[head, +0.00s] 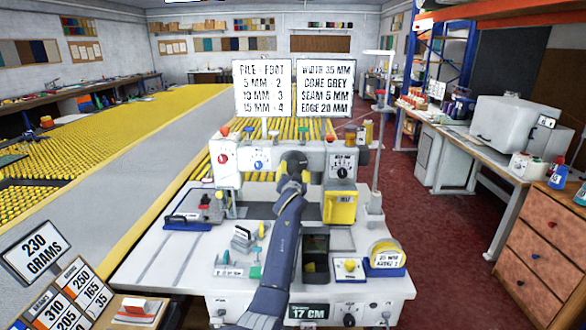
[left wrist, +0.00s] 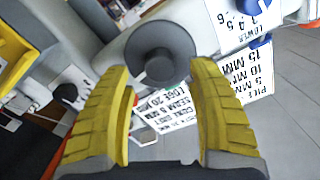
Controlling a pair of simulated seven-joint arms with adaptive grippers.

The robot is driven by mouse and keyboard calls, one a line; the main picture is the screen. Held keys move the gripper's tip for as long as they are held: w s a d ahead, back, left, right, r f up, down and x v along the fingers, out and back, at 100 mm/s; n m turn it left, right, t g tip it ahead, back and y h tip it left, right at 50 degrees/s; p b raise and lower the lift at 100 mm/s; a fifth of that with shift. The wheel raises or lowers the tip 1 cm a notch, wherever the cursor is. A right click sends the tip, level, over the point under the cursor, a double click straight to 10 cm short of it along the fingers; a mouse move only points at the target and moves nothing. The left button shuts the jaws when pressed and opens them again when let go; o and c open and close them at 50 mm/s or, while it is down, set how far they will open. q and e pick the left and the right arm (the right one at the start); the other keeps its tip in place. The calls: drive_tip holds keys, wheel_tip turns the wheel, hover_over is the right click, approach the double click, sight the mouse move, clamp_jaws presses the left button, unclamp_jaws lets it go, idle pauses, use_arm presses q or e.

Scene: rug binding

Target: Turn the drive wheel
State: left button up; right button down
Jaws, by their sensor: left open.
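The drive wheel (left wrist: 158,65), a dark grey disc with a round hub, shows in the left wrist view on the white machine arm. My left gripper (left wrist: 161,74) is open, its two yellow ridged fingers on either side of the wheel's lower part in that picture. I cannot tell whether they touch it. My right gripper is not in view.
Two white sign boards (head: 262,86) stand above the machine. A yellow block (head: 340,207), a dark bin (head: 316,246) and a yellow tape roll (head: 385,252) are right of my arm. A small clamp-like tool (head: 243,238) lies left of it. A thin post (head: 376,150) rises at right.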

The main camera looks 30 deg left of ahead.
sight(293, 168)
use_arm(q)
drive_tip(key=shift+x, duration=2.2)
drive_tip(key=shift+o, duration=0.2)
clamp_jaws()
drive_tip(key=shift+f, duration=0.1)
